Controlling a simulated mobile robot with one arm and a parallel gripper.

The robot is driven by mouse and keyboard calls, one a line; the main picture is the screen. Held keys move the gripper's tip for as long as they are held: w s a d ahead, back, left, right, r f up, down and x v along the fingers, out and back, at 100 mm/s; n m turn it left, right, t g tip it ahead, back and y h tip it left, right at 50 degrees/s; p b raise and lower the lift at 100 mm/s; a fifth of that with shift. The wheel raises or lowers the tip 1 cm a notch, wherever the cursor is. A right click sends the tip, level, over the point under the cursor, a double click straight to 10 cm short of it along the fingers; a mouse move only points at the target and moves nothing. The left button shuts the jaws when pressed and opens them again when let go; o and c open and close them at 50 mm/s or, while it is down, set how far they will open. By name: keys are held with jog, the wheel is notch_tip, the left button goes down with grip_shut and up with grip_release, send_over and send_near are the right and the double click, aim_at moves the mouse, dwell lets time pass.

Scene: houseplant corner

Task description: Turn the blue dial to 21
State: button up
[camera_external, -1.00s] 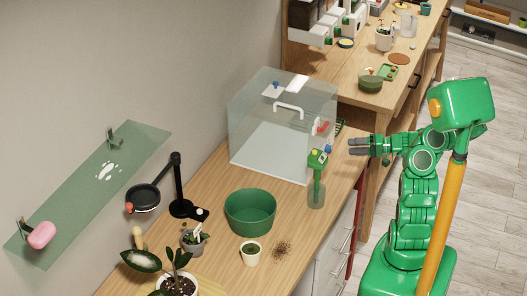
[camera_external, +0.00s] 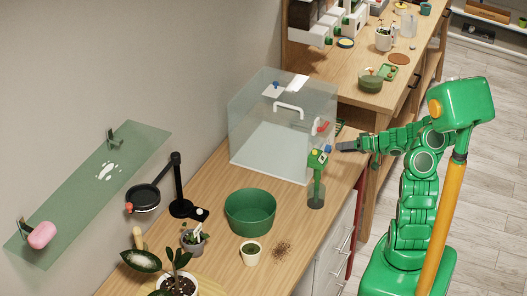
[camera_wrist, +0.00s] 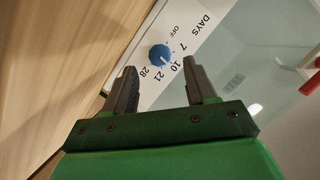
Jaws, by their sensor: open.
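The blue dial (camera_wrist: 160,54) sits on a white panel (camera_wrist: 192,29) marked DAYS, OFF, 7, 10, 21 and 28. Its pale mark points towards the bottom of the picture, roughly at 21 or slightly towards 10; the exact setting is hard to tell. My gripper (camera_wrist: 161,80) is open and empty, its two fingers on either side of the view below the dial, apart from it. In the external view my gripper (camera_external: 343,146) is level, pointing left at the right side of the clear box (camera_external: 262,118). I cannot tell for certain which small blue spot there is the dial.
A green pot (camera_external: 250,213) and a small cream pot (camera_external: 251,252) stand on the wooden bench (camera_external: 222,172). A red handle (camera_wrist: 230,84) shows near the glass.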

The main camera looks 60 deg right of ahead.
aim_at(328, 149)
jog(key=shift+x, duration=1.7)
grip_shut()
jog(key=shift+f, duration=0.1)
jog(key=m, duration=0.1)
jog(key=m+y, duration=0.1)
jog(key=shift+d+f+m, duration=0.15)
jog(key=shift+f+m, duration=0.05)
jog(key=shift+m, duration=0.2)
jog(key=shift+s+f+m+t+y, duration=0.1)
jog(key=shift+m+t+y, duration=0.35)
jog(key=shift+m, duration=0.6)
jog(key=shift+f+m+t+y, duration=0.1)
jog(key=shift+m+t+y, duration=0.3)
jog(key=shift+m, duration=0.65)
